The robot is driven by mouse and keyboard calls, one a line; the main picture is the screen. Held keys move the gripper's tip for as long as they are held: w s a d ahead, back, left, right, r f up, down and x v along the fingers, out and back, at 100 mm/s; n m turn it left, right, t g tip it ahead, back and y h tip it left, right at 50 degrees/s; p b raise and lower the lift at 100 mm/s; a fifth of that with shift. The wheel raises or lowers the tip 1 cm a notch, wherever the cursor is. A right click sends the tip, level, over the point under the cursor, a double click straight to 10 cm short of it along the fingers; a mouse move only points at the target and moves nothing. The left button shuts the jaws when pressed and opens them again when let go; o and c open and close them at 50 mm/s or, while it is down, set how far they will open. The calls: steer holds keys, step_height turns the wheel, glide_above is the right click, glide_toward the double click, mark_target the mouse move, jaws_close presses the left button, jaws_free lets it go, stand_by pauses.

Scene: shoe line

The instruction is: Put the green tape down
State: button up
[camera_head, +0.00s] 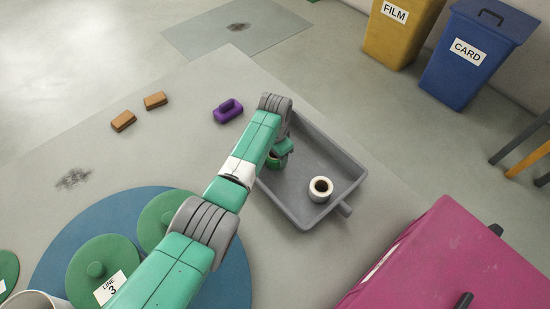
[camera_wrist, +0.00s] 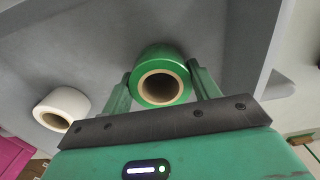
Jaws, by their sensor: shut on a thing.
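The green tape (camera_wrist: 161,74) is a roll with a brown cardboard core. My gripper (camera_wrist: 160,88) is shut on it, with one finger on each side of the roll. In the head view the green tape (camera_head: 274,160) shows partly behind my arm, over the left part of the grey tray (camera_head: 334,151). The wrist view shows the tray's grey floor (camera_wrist: 100,45) behind the roll. I cannot tell whether the roll touches the tray.
A white tape roll (camera_head: 321,189) stands in the tray, to the right of the green one. A purple object (camera_head: 228,111) and two brown blocks (camera_head: 155,100) lie on the table to the left. A magenta case (camera_head: 450,262) is at the lower right.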

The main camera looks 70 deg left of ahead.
steer(key=shift+f, duration=0.3)
steer(key=o, duration=1)
step_height(320, 180, up, 12)
steer(key=p, duration=0.6)
steer(key=shift+r+p, duration=0.2)
steer(key=shift+p, duration=0.1)
